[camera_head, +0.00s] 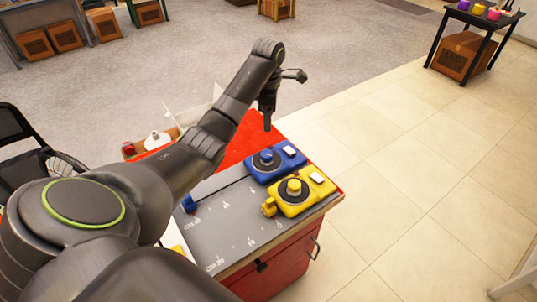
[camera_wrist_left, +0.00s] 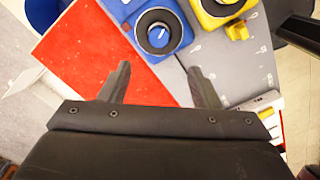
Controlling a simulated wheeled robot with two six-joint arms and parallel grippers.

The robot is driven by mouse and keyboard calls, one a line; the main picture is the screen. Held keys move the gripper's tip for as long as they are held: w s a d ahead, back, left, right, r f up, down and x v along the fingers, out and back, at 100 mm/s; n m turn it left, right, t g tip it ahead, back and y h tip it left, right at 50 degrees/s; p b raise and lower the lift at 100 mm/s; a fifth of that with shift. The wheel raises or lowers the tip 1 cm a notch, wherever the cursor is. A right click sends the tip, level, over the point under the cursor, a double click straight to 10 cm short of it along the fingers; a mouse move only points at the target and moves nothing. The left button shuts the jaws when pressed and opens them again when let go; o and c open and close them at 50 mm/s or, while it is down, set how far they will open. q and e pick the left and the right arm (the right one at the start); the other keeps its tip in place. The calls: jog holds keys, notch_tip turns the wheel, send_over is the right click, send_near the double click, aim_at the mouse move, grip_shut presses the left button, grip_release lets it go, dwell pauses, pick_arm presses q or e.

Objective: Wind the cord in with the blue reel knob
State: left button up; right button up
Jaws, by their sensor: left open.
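The blue reel unit (camera_head: 289,154) sits at the far right end of the grey board, with its blue knob (camera_head: 266,155) on a dark disc. A thin dark cord (camera_head: 222,187) runs from it along the board to a blue end piece (camera_head: 188,203). The blue unit also shows at the top of the left wrist view (camera_wrist_left: 178,20), with its knob (camera_wrist_left: 157,36) beyond my fingers. My left gripper (camera_head: 267,122) is open, above and behind the blue unit, apart from it. Its spread fingers (camera_wrist_left: 158,80) have nothing between them. My right gripper is not seen.
A yellow reel unit (camera_head: 316,193) stands beside the blue one, nearer the front. The grey board (camera_head: 232,228) lies on a red-topped cabinet (camera_head: 237,147). A box with a white item (camera_head: 157,140) is behind my left arm. Tiled floor is free at right.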

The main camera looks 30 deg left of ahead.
aim_at(269, 154)
pick_arm(q)
notch_tip(269, 154, down, 14)
jog(key=shift+w+f+b, duration=0.1)
jog(key=shift+b, duration=0.5)
jog(key=shift+f, duration=0.5)
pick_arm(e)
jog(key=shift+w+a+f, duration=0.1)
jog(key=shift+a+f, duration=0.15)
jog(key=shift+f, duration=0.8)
